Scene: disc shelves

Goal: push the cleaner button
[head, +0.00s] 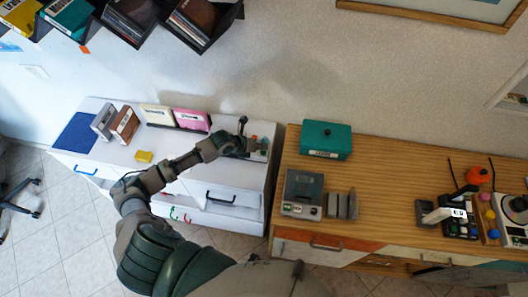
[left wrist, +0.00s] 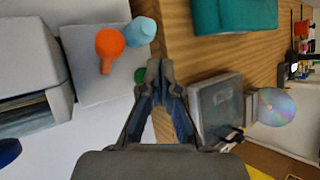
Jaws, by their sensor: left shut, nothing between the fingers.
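The cleaner is a pale device on the right end of the white cabinet. In the left wrist view its light plate (left wrist: 90,75) carries an orange knob-like piece (left wrist: 108,45), a light-blue one (left wrist: 141,31) and a round green button (left wrist: 140,75). The green button also shows small in the head view (head: 263,153). My left gripper (head: 242,146) is shut and empty, over the cleaner's right part. In the left wrist view its fingertips (left wrist: 160,70) appear just right of the button and partly hide it. I cannot tell whether they touch. My right gripper is not in view.
Right of a narrow gap stands a wooden cabinet (head: 390,165) with a teal box (head: 326,140) and a grey device (head: 302,190). Shelves (head: 130,20) hang above.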

